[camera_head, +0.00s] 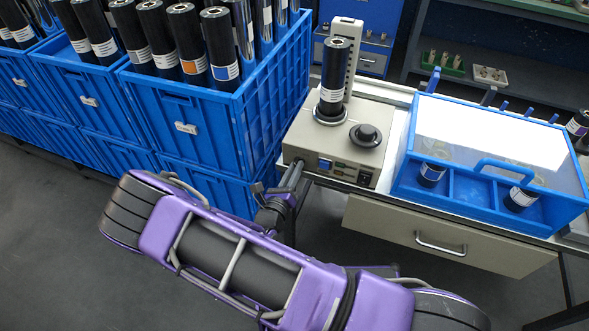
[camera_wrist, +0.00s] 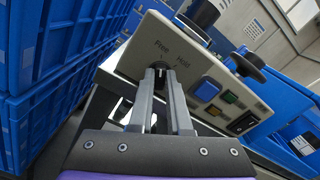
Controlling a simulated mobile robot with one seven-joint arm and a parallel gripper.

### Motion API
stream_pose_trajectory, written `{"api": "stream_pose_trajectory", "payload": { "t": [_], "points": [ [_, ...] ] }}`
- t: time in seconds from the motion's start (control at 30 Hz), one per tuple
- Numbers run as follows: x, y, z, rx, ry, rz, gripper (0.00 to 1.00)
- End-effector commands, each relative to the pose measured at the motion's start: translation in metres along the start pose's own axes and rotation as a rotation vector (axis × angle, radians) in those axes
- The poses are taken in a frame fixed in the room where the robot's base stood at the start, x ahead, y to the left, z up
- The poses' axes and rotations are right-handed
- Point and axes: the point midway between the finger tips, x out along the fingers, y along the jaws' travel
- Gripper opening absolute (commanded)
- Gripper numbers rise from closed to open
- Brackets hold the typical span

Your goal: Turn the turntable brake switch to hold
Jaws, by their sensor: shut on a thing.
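The turntable unit (camera_head: 330,140) is a beige box on the bench, with a black roll (camera_head: 335,75) standing on its round turntable. Its front panel (camera_wrist: 205,75) shows in the wrist view with the labels Free and Hold. The brake switch (camera_wrist: 158,74) is a small black knob with a light mark, below those labels. My gripper (camera_wrist: 163,80) is shut on the knob, its two grey fingers on either side. The mark seems to point up toward Free, but the fingers partly hide the knob. In the head view my gripper (camera_head: 296,168) reaches the panel's left end.
A blue button (camera_wrist: 207,89), small coloured buttons and a black rocker switch (camera_wrist: 242,122) sit right of the knob. Blue crates (camera_head: 215,110) of rolls stand close on the left. A blue clear-lidded case (camera_head: 490,150) is on the right, above a drawer (camera_head: 440,240).

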Motion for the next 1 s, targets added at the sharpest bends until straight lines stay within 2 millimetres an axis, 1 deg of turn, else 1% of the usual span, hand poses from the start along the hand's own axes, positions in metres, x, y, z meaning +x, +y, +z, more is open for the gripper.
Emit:
{"api": "stream_pose_trajectory", "payload": {
  "t": [0.17, 0.37, 1.0],
  "points": [
    [-0.0004, -0.0004, 0.0004, 0.047, 0.000, 0.000, 0.00],
    [-0.0003, -0.0012, 0.0003, 0.168, 0.002, 0.000, 0.00],
    [-0.0003, -0.0019, -0.0009, 0.753, 0.001, -0.001, 0.00]
  ]
}}
